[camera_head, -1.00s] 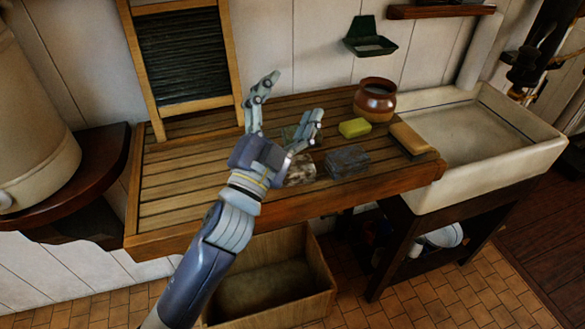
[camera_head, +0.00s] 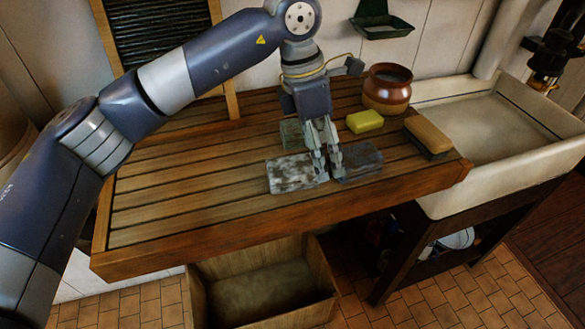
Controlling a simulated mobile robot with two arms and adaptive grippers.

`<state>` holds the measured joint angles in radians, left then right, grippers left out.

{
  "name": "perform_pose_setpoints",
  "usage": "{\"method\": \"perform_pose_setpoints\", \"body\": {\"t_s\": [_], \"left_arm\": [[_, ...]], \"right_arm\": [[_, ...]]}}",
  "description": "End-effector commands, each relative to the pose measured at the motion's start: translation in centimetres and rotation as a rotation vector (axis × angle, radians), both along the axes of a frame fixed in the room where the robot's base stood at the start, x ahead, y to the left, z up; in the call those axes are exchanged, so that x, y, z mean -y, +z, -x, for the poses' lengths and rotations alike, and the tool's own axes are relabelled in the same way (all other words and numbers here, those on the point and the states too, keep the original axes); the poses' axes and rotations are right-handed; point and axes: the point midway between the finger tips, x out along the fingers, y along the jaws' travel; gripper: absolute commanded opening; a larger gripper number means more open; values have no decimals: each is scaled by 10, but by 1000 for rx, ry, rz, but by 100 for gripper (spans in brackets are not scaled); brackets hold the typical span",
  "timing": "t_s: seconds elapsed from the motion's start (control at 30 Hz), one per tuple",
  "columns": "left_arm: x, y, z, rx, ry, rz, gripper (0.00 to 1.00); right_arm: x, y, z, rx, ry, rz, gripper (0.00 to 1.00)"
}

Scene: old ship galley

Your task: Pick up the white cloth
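The white cloth (camera_head: 290,175) lies folded flat on the slatted wooden draining board (camera_head: 190,205); it is whitish with grey mottling. My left gripper (camera_head: 329,176) points down at the cloth's right edge, between it and a dark grey folded cloth (camera_head: 362,162). Its fingers are close together with a narrow gap, low at board height. They hide part of the white cloth's right edge, and I cannot tell whether they pinch it. My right gripper is not in view.
A greenish cloth (camera_head: 291,132) lies behind. A yellow block (camera_head: 364,121), a brush (camera_head: 428,136) and a brown pot (camera_head: 387,92) stand to the right, beside the white sink (camera_head: 480,130). A washboard (camera_head: 160,35) leans at the back. The board's left part is clear.

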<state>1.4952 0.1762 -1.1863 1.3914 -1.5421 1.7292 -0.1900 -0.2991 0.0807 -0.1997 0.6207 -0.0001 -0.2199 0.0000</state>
Motion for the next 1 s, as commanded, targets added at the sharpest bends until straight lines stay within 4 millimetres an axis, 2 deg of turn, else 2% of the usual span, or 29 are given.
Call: {"method": "perform_pose_setpoints", "body": {"t_s": [0.03,0.1,0.23,0.5,0.67,0.77,0.9,1.0], "left_arm": [[-19,5,-11,36,16,-81,78],[-39,11,-20,62,35,-167,78],[-57,14,-26,81,53,-241,78],[-58,-25,-27,80,54,-247,78],[-57,-37,-27,82,54,-243,78],[-56,-44,-28,79,55,-244,78],[-54,-63,-30,77,54,-244,78],[-54,-78,-31,79,53,-243,78]], "right_arm": [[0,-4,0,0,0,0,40],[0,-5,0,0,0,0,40],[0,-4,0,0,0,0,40],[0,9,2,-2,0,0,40],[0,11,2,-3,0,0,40],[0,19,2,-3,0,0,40],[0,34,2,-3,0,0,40],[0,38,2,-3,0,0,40]]}}
